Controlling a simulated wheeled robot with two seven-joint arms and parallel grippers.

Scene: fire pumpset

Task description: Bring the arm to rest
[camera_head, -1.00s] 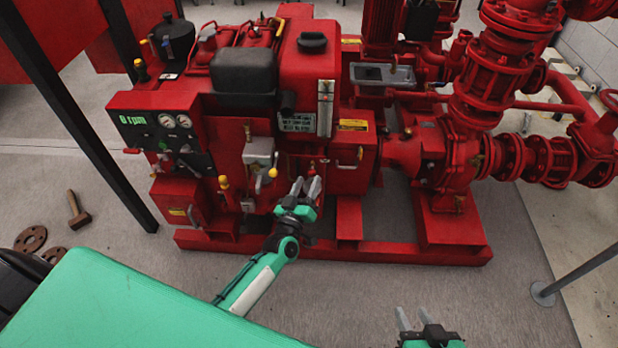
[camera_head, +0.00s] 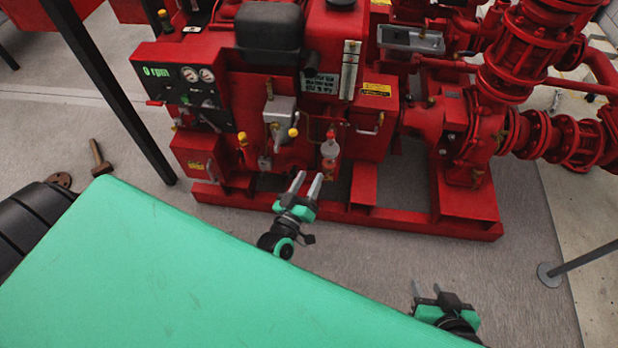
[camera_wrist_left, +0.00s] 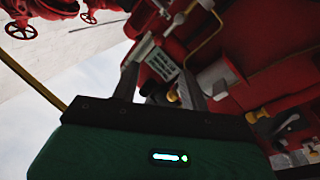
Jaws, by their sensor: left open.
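My left gripper (camera_head: 306,186) is in the middle of the head view, in front of the lower part of the red pump set (camera_head: 345,205). Its two grey fingers are apart with nothing between them, and point toward the machine. In the left wrist view the fingers (camera_wrist_left: 160,85) are also apart, with red machine parts beyond them. My right gripper (camera_head: 428,292) is at the lower right of the head view, over the floor. Its fingers are spread and empty, clear of the machine.
The control panel (camera_head: 187,88) reads 0 rpm. A yellow-tipped lever (camera_head: 293,131) and a small clear bowl (camera_head: 329,149) sit on the machine's front. A hammer (camera_head: 99,157) lies on the floor at left. A post base (camera_head: 549,274) stands at right. Floor between my grippers is clear.

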